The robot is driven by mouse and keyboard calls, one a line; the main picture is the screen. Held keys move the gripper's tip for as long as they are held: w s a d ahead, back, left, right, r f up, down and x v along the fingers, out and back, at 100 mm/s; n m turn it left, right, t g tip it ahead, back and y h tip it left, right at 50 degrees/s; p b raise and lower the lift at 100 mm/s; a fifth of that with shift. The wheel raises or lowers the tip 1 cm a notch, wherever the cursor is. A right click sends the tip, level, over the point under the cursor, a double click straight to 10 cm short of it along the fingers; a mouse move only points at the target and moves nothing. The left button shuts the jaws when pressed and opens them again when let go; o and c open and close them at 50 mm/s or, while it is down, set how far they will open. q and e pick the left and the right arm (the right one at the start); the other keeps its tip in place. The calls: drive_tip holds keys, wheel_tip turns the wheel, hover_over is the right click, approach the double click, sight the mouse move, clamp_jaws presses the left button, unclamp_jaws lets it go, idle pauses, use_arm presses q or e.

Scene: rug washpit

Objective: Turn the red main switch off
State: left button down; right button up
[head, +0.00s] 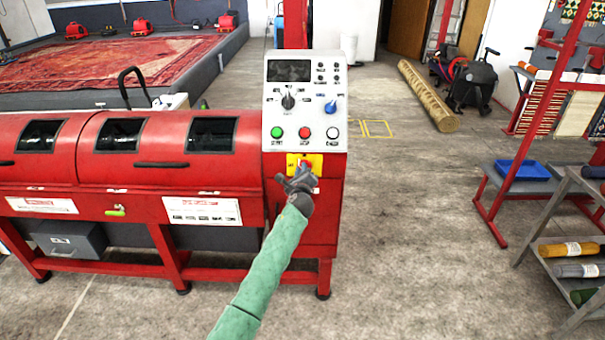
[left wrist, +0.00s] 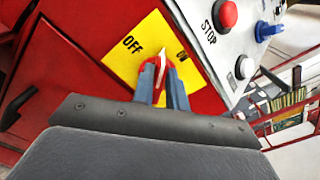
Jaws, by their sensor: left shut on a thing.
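The red main switch (head: 306,163) sits on a yellow plate (head: 291,165) on the front of the red machine, below the white control panel. In the left wrist view the switch (left wrist: 161,66) has a white pointer, and the plate (left wrist: 121,62) reads OFF at the left and ON at the right. The pointer's tip lies between the two words. My left gripper (head: 302,178) reaches up to the switch from below. In the left wrist view its two fingers (left wrist: 164,85) are shut on the red knob, one on each side. My right gripper is not in view.
The control panel (head: 305,75) above carries a green button, a red STOP button (left wrist: 225,14) and several knobs close to the gripper. A rolled rug (head: 428,96) lies on the floor behind. A shelf rack (head: 570,255) stands at the right. The floor between is clear.

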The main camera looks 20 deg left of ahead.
use_arm(q)
drive_tip(key=n+b, duration=0.1)
drive_tip(key=n, duration=0.2)
drive_tip(key=f+n+b, duration=0.1)
drive_tip(key=n+b, duration=0.1)
drive_tip(key=n, duration=0.1)
drive_tip(key=n+b, duration=0.1)
drive_tip(key=n, duration=0.3)
drive_tip(key=shift+s+a+f, duration=0.1)
drive_tip(key=shift+a+f, duration=0.1)
drive_tip(key=shift+a, duration=0.1)
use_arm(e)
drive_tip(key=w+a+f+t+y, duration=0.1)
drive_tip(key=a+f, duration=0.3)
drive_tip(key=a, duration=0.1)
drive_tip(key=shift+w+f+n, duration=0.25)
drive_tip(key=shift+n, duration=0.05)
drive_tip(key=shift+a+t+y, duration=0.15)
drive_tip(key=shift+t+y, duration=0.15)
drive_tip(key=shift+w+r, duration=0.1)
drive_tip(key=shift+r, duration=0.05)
use_arm(q)
drive_tip(key=c, duration=1.4)
unclamp_jaws()
drive_tip(key=shift+b, duration=0.3)
